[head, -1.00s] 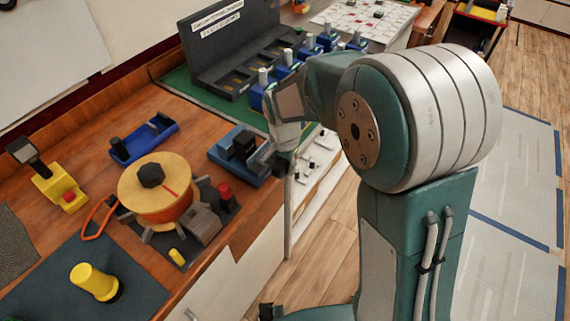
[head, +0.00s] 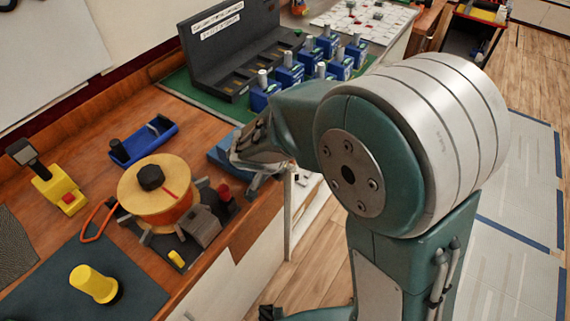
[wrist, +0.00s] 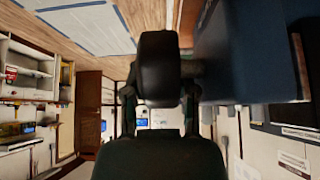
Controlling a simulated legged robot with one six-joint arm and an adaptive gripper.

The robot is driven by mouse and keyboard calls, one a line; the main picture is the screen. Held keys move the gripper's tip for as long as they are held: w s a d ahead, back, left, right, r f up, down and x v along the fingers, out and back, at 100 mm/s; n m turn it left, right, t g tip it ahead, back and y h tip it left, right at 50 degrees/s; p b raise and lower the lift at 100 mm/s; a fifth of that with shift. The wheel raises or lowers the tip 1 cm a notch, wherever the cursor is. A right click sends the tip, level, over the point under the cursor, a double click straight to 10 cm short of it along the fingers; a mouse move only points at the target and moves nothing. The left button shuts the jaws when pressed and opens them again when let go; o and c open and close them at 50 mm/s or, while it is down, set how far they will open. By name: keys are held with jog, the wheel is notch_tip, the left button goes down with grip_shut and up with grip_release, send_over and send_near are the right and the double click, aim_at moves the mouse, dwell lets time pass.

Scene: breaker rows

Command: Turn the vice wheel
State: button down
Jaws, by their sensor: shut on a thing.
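The blue vice (head: 220,153) sits near the front edge of the wooden bench in the head view, mostly hidden behind my gripper (head: 257,168). In the wrist view, its blue body (wrist: 250,50) fills the upper right. A dark, rounded piece, which looks like the vice wheel (wrist: 159,65), stands in the middle of that view, joined to the vice side by a short dark shaft. My gripper (wrist: 159,100) has its fingers on both sides of this piece and is shut on it. The wheel is hidden in the head view.
An orange spool (head: 158,195) stands left of the vice, with a grey block (head: 202,226) beside it. A blue tool (head: 145,140) lies farther back. Several blue breakers (head: 290,70) stand behind on a green mat. A yellow knob (head: 93,284) is at the front left.

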jog(key=shift+a+r+t, duration=0.1)
jog(key=shift+t, duration=0.3)
dwell(0.3)
jog(key=c, duration=0.7)
grip_release()
jog(key=shift+h, duration=0.3)
jog(key=shift+a, duration=0.1)
jog(key=v, duration=1.2)
